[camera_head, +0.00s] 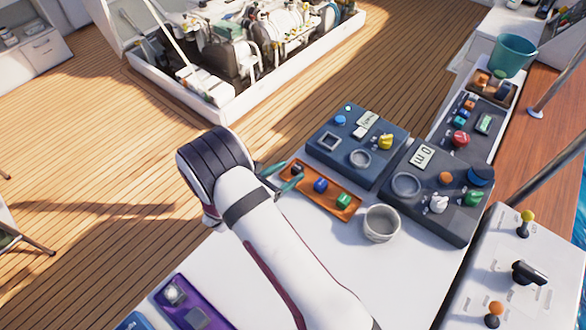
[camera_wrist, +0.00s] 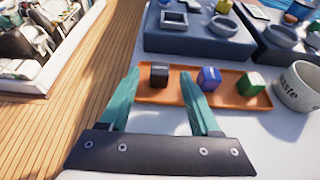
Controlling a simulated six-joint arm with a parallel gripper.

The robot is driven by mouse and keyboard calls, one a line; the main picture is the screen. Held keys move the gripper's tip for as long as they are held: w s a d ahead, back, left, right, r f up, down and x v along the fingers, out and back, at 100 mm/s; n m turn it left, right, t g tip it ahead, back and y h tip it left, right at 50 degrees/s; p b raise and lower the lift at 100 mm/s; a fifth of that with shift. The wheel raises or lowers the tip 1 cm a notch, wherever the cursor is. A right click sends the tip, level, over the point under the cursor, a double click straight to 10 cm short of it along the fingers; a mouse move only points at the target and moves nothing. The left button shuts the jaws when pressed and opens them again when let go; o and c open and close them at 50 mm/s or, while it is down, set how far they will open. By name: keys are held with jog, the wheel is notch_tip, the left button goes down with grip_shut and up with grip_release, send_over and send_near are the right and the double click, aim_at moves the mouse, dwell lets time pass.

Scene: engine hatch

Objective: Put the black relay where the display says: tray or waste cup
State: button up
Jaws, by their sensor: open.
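The black relay (camera_head: 297,169) sits at the left end of the orange tray (camera_head: 330,197). It also shows in the wrist view (camera_wrist: 159,73), framed between my fingertips. My gripper (camera_head: 284,177) is open, its teal fingers (camera_wrist: 160,80) at the near side of the relay, not closed on it. Whether they touch it I cannot tell. The round grey waste cup (camera_head: 381,223) stands right of the tray; its "waste" lettering shows in the wrist view (camera_wrist: 297,86). A pale display (camera_head: 423,155) on the right dark box has large tilted characters, perhaps "0m"; a smaller one (camera_head: 367,120) is unreadable.
A blue block (camera_head: 320,185) and a green block (camera_head: 344,201) share the tray. Two dark panels with knobs and rings (camera_head: 405,185) stand behind and right. A purple case (camera_head: 190,303) lies at the front left. White table top is clear around the tray's near side.

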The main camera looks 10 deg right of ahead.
jog(key=v, duration=0.9)
jog(key=shift+s+a, duration=0.1)
jog(key=s+d+r+m+g, duration=0.9)
jog(key=d+r+m, duration=0.2)
jog(key=d+m, duration=0.3)
jog(key=s+r+m+g+y, duration=0.3)
jog(key=s+m+y, duration=0.3)
jog(key=s+m, duration=0.55)
jog(key=s+a+r+m+t+y, duration=0.1)
jog(key=s+a+m+t+y, duration=0.1)
jog(key=s+a+m+y, duration=0.3)
jog(key=shift+s+r+m, duration=0.4)
jog(key=shift+m, duration=0.65)
